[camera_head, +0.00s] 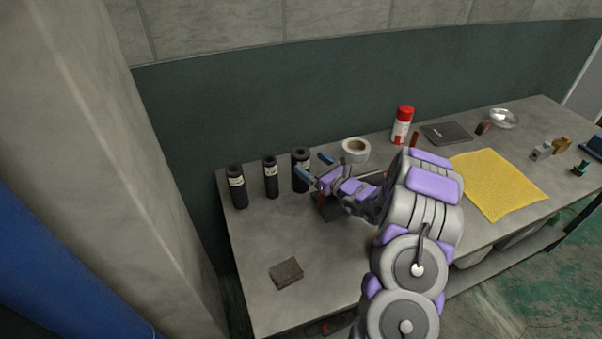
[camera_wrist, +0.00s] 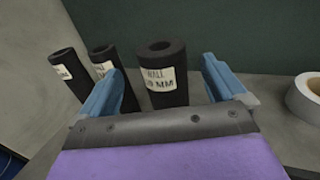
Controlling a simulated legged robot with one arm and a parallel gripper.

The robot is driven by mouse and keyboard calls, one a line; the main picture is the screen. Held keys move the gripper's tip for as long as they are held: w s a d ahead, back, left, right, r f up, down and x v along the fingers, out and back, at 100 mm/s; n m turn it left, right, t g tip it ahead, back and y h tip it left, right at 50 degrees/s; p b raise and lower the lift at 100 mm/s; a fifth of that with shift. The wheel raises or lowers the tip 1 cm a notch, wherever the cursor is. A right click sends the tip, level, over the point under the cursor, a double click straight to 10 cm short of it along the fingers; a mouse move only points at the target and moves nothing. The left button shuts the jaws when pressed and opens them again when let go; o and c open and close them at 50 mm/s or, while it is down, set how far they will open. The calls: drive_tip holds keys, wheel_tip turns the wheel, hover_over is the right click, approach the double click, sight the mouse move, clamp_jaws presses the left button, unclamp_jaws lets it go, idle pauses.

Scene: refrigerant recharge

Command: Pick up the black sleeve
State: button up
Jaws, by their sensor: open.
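Three black sleeves with white labels stand upright at the left end of the grey table. In the head view they are the left sleeve (camera_head: 237,188), the middle sleeve (camera_head: 271,178) and the right sleeve (camera_head: 300,168). My gripper (camera_head: 314,168) is open at the right sleeve. In the wrist view the right sleeve (camera_wrist: 163,78) stands between the blue fingers of my gripper (camera_wrist: 160,88), beyond the palm, with its lower part hidden. The middle sleeve (camera_wrist: 128,95) is partly behind the left finger, and the left sleeve (camera_wrist: 72,73) is farther left.
A roll of tape (camera_head: 355,151) stands right of the sleeves. A dark block (camera_head: 286,273) lies near the front left. A red-capped can (camera_head: 402,126), dark pad (camera_head: 447,133) and yellow cloth (camera_head: 497,184) are farther right. A green wall runs behind the table.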

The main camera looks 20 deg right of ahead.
sight(308, 161)
drive_tip(key=shift+w+a, duration=0.35)
drive_tip(key=shift+w, duration=0.15)
drive_tip(key=x, duration=0.1)
drive_tip(key=b+x, duration=0.1)
drive_tip(key=x, duration=0.2)
drive_tip(key=shift+w+d+f, duration=0.15)
drive_tip(key=shift+d+f, duration=0.1)
drive_tip(key=shift+d, duration=0.1)
drive_tip(key=shift+w+a+r, duration=0.15)
drive_tip(key=shift+w+a, duration=0.1)
drive_tip(key=shift+w, duration=0.25)
drive_tip(key=shift+c, duration=0.3)
drive_tip(key=c, duration=1.3)
drive_tip(key=shift+r, duration=0.1)
